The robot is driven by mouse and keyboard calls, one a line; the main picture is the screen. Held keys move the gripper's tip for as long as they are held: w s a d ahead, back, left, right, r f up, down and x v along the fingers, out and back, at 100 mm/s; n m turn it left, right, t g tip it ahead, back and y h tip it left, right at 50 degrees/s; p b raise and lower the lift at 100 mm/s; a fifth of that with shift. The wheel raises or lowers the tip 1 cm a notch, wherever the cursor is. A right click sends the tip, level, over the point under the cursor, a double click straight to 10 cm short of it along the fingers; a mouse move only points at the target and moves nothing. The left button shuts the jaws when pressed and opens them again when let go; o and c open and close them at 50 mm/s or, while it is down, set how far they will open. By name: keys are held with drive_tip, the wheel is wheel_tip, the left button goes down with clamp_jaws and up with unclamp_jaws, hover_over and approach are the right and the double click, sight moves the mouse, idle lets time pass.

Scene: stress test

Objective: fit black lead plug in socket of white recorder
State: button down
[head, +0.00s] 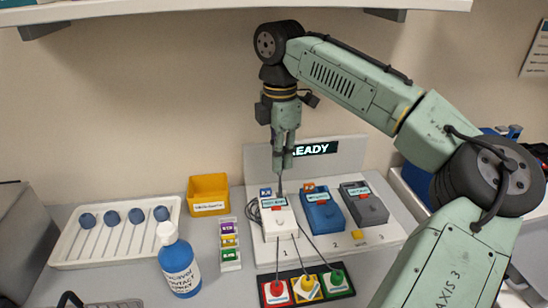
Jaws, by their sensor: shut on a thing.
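The white recorder (284,228) stands at the left of a white board, with a blue tag at its back edge and a dark label on top. My gripper (282,168) points straight down over the recorder's back end, shut on the dark, thin black lead plug (280,187). The plug's lower end is at or just above the recorder's back end; I cannot tell whether it is in the socket, which I cannot make out. A black cable (253,211) lies coiled at the recorder's left side.
A blue recorder (323,215) and a grey one (363,207) stand to the right on the board (385,237). Red, yellow and green blocks (275,291) with leads lie in front. A spray bottle (179,267), yellow bin (208,190) and electrode tray (75,254) stand left. A lit sign stands behind.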

sight(279, 173)
drive_tip(key=shift+f+b, duration=2.6)
drive_tip(key=shift+b, duration=0.25)
drive_tip(key=shift+f, duration=1.15)
idle(0.8)
drive_tip(key=c, duration=1.9)
unclamp_jaws()
drive_tip(key=shift+r+p, duration=0.25)
drive_tip(key=shift+p, duration=0.2)
drive_tip(key=shift+r+p, duration=1.85)
drive_tip(key=shift+p, duration=0.35)
drive_tip(key=shift+o, duration=0.5)
